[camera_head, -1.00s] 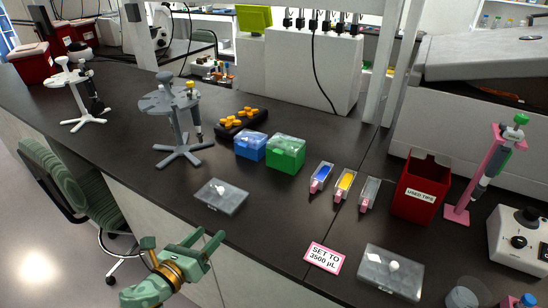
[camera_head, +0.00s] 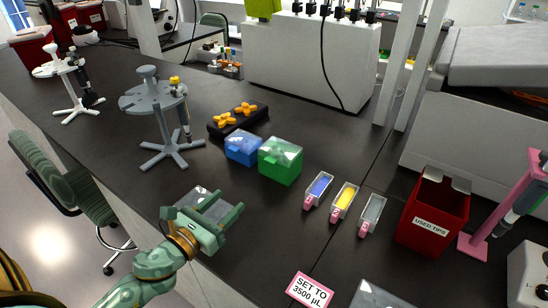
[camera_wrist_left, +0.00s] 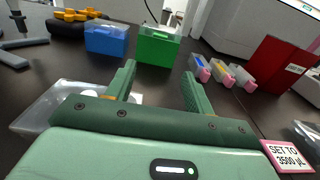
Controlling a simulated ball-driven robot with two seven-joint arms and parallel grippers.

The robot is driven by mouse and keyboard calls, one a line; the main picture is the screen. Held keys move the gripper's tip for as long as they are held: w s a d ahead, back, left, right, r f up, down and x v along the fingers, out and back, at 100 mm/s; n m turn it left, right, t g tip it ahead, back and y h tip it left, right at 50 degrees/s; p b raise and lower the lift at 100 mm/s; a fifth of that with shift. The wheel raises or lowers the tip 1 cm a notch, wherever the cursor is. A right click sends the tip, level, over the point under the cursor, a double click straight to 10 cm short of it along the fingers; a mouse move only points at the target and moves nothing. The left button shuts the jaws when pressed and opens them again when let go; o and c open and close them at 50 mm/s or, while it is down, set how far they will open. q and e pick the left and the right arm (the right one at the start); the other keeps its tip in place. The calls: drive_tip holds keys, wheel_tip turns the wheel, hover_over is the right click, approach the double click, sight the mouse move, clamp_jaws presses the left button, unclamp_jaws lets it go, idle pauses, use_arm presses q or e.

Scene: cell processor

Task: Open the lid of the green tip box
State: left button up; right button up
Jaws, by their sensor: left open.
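The green tip box (camera_head: 279,168) stands on the black bench with a pale see-through lid on top, which looks shut. It also shows in the left wrist view (camera_wrist_left: 157,50), straight ahead beyond the fingers. My left gripper (camera_head: 208,208) is open and empty, in front and to the left of the box, apart from it. In the left wrist view its two fingers (camera_wrist_left: 158,75) point toward the box with a gap between them. My right gripper is not in view.
A blue tip box (camera_head: 241,149) stands close beside the green one on the left. A clear flat case (camera_head: 206,200) lies partly hidden by my left gripper. Small troughs (camera_head: 343,200) and a red used-tips bin (camera_head: 433,215) stand to the right. A pipette stand (camera_head: 160,115) is at left.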

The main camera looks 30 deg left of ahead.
use_arm(q)
drive_tip(key=shift+w+r, duration=0.15)
drive_tip(key=shift+w, duration=0.2)
approach(268, 162)
drive_tip(key=w, duration=0.5)
drive_tip(key=w+d, duration=0.1)
drive_tip(key=w, duration=0.2)
drive_tip(key=shift+w+d+p, duration=0.1)
drive_tip(key=shift+w+p, duration=0.05)
drive_tip(key=shift+p, duration=0.15)
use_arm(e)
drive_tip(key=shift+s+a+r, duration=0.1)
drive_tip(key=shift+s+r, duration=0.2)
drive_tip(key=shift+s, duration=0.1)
